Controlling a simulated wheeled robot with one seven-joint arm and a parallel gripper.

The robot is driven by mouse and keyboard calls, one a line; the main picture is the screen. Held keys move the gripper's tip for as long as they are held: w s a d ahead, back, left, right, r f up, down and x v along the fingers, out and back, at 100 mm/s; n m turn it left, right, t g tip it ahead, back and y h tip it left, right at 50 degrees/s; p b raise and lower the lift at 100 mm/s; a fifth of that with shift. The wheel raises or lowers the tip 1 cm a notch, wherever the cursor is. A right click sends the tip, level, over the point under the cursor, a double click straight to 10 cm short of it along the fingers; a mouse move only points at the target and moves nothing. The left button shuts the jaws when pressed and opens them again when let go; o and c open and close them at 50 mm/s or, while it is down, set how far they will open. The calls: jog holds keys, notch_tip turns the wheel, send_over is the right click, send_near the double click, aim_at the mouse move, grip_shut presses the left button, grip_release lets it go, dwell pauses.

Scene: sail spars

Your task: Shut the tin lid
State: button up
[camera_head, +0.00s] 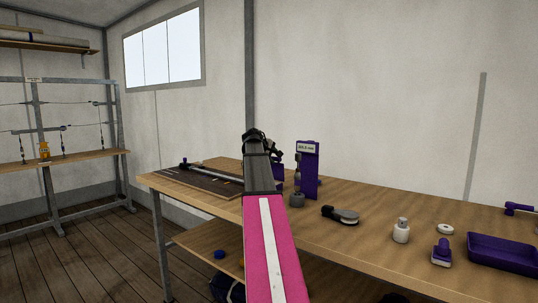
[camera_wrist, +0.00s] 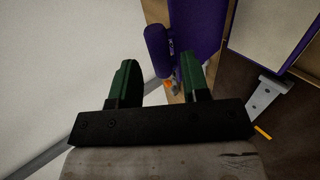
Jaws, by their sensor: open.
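My gripper (camera_wrist: 160,75) is open in the wrist view, its two green fingers apart with nothing between them. In the head view my arm reaches over the bench, and its dark end hides the fingers. Beyond the fingers in the wrist view are a purple cylinder (camera_wrist: 159,42) with a small label and a larger purple piece (camera_wrist: 195,25). A pale, purple-edged box-like shape (camera_wrist: 268,28), perhaps the tin or its lid, is cut off at the upper right. I cannot tell whether the lid is open.
The wooden bench (camera_head: 370,245) holds a purple labelled upright (camera_head: 308,172), a dark grey tool (camera_head: 341,215), a white bottle (camera_head: 401,231), a purple-handled item (camera_head: 441,252) and a purple tray (camera_head: 503,254). A dark board (camera_head: 205,184) lies at the left end. Walls stand behind.

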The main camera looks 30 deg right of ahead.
aim_at(274, 158)
jog(key=x, duration=0.3)
jog(key=shift+w+d+f, duration=0.15)
jog(key=shift+d, duration=0.05)
jog(key=shift+a, duration=0.15)
jog(key=c, duration=0.4)
jog(key=shift+c, duration=0.2)
jog(key=shift+s+a, duration=0.5)
jog(key=shift+a, duration=0.25)
jog(key=shift+c, duration=0.6)
jog(key=shift+s+a+f, duration=0.1)
jog(key=shift+s+a, duration=0.15)
jog(key=shift+a, duration=0.35)
jog(key=shift+s+a, duration=0.2)
jog(key=shift+a, duration=0.4)
jog(key=shift+c, duration=0.2)
jog(key=shift+s+a+f, duration=0.2)
jog(key=shift+a, duration=0.3)
jog(key=shift+s+a+f, duration=0.2)
jog(key=shift+a+f, duration=0.05)
jog(key=shift+a, duration=0.25)
jog(key=shift+c, duration=0.3)
